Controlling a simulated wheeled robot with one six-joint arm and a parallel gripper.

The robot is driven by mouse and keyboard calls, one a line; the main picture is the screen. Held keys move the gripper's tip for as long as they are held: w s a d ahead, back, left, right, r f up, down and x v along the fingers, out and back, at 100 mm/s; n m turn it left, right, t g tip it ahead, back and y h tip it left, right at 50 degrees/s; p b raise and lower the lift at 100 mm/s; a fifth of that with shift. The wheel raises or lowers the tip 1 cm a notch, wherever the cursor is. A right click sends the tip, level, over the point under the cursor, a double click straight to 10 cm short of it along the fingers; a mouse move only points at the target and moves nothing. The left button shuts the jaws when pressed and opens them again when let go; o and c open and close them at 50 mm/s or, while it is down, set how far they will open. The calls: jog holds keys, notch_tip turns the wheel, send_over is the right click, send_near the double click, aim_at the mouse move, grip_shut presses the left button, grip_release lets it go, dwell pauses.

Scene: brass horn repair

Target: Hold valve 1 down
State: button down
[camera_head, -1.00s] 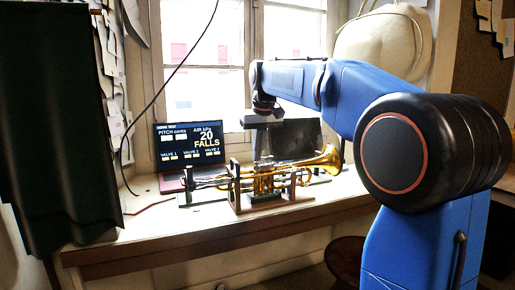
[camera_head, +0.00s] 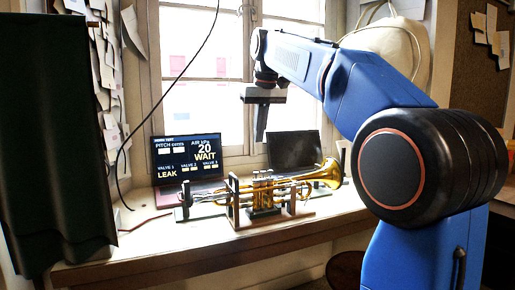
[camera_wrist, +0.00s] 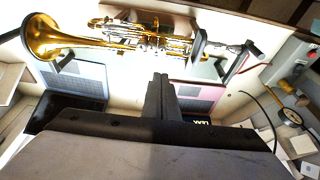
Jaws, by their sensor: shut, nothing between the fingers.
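A brass trumpet (camera_head: 326,174) lies level in a stand (camera_head: 236,214) on the bench, bell to the right. Its valve cluster (camera_head: 262,178) is at the middle; I cannot tell which valve is number 1 or whether any is pressed. My gripper (camera_head: 260,139) is shut and empty, pointing down above the valves with a clear gap. In the wrist view the trumpet (camera_wrist: 112,36) runs across the top, and my shut fingers (camera_wrist: 160,80) show below the valves in the picture.
A second laptop (camera_head: 294,150) with a dark screen stands behind the bell. A dark curtain (camera_head: 50,140) hangs at the left. A dial gauge (camera_wrist: 286,87) shows at the right of the wrist view. The bench front (camera_head: 150,248) is clear.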

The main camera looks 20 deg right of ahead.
jog(key=shift+v, duration=1.15)
jog(key=shift+f, duration=0.1)
jog(key=s+a+f, duration=0.1)
jog(key=s+f, duration=1.5)
jog(key=f, duration=0.4)
jog(key=s+a+f+t, duration=0.1)
jog(key=s+f, duration=1.6)
jog(key=f, duration=0.3)
jog(key=shift+s, duration=0.25)
